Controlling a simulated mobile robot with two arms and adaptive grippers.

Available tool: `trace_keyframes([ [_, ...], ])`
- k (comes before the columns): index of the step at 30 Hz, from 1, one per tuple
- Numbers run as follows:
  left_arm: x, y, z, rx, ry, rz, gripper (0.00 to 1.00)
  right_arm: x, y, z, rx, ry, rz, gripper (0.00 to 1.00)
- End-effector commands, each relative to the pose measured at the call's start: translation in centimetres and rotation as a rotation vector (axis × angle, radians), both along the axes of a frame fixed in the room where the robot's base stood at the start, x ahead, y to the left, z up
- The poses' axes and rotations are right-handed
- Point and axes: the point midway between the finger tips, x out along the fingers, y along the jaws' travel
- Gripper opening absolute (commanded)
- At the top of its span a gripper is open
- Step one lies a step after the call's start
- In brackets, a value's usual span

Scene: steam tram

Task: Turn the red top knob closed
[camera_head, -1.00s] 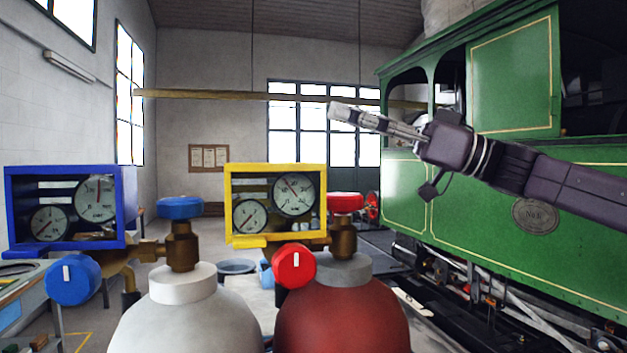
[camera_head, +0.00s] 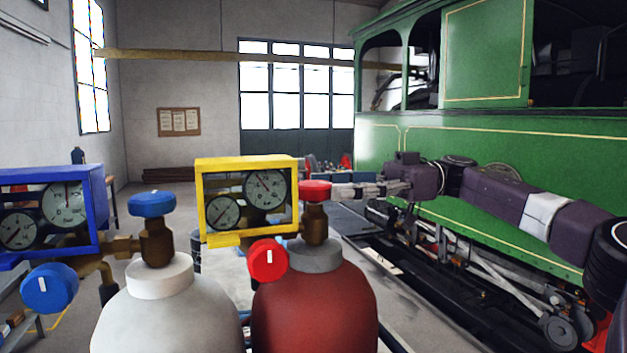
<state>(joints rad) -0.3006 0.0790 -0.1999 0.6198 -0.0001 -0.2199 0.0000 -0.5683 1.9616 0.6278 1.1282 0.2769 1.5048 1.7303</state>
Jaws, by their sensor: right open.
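The red top knob (camera_head: 315,191) sits on the brass valve (camera_head: 315,222) above the dark red cylinder (camera_head: 315,305). My left gripper is not in view.
A white cylinder (camera_head: 165,315) with a blue top knob (camera_head: 152,204) and a blue gauge box (camera_head: 100,208) stands at the left, close to the red one. The green tram (camera_head: 480,150) fills the right side behind my arm. Open floor shows behind the cylinders.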

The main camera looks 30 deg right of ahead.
Motion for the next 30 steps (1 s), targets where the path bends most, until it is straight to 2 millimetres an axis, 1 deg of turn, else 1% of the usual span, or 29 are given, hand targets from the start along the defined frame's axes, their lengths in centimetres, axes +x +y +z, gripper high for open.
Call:
trace_keyframes([
  [1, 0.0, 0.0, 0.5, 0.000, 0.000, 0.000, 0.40, 0.1, 0.8, 0.2, 0.001, 0.001, 0.003, 0.63],
  [3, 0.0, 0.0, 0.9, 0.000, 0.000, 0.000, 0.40, 0.4, 1.7, 0.2, 0.000, 0.001, 0.003, 0.63],
  [6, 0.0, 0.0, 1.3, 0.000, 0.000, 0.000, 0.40, 0.7, 2.6, 0.2, 0.001, 0.000, 0.002, 0.63],
  [11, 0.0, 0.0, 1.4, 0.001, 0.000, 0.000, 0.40, 0.9, 3.3, 0.1, 0.000, 0.000, 0.000, 0.63],
  [18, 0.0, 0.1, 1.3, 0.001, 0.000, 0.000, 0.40, 0.9, 3.3, 0.0, 0.001, -0.001, -0.001, 0.62],
  [27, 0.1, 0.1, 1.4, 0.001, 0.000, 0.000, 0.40, 0.9, 3.3, 0.0, 0.001, -0.001, -0.001, 0.29],
  [30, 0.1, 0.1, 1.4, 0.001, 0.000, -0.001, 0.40, 0.9, 3.3, 0.0, 0.001, -0.001, -0.002, 0.20],
])
